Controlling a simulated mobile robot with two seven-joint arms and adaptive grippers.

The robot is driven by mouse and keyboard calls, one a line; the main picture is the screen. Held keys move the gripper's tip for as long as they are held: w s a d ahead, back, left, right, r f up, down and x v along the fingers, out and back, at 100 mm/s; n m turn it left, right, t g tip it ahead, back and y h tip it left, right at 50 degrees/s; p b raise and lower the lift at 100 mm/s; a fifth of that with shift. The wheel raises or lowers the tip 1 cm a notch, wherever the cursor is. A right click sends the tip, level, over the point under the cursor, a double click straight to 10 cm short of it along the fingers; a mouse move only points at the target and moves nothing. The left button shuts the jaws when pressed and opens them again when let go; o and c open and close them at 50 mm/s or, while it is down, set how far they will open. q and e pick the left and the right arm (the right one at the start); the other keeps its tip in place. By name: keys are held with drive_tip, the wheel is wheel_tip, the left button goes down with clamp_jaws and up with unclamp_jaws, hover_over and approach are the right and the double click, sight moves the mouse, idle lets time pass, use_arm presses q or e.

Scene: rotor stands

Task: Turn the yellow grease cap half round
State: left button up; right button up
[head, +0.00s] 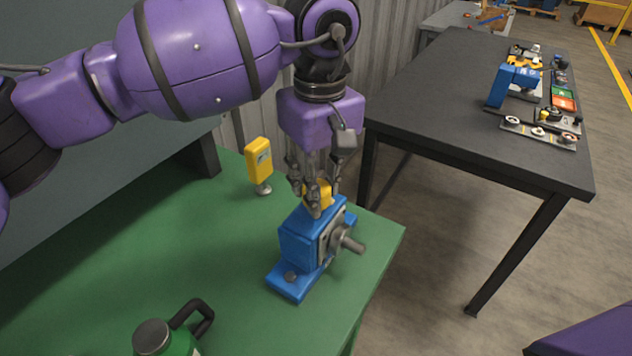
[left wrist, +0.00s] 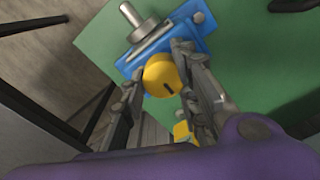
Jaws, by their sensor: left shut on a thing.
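The yellow grease cap (head: 319,193) sits on top of a blue bearing block (head: 300,247) at the right edge of the green bench. My left gripper (head: 312,200) comes down from above, and its fingers are shut on the cap. In the left wrist view the round cap (left wrist: 163,77) lies between the fingertips (left wrist: 160,78) and shows a dark mark on its face. The blue block (left wrist: 190,40) is behind it, with its grey shaft stub (left wrist: 133,16). In the head view the fingers hide part of the cap. My right gripper is not in view.
A yellow device on a small stand (head: 259,163) stands behind the block on the green bench (head: 190,240). A green jug with a dark handle (head: 165,340) is at the front. A dark table (head: 450,100) with several parts stands across a floor gap.

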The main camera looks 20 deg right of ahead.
sight(321, 184)
use_arm(q)
drive_tip(key=shift+w+d+r, duration=0.1)
drive_tip(key=shift+r, duration=0.05)
drive_tip(key=o, duration=1.1)
drive_tip(key=shift+c, duration=0.2)
wheel_tip(321, 184, up, 12)
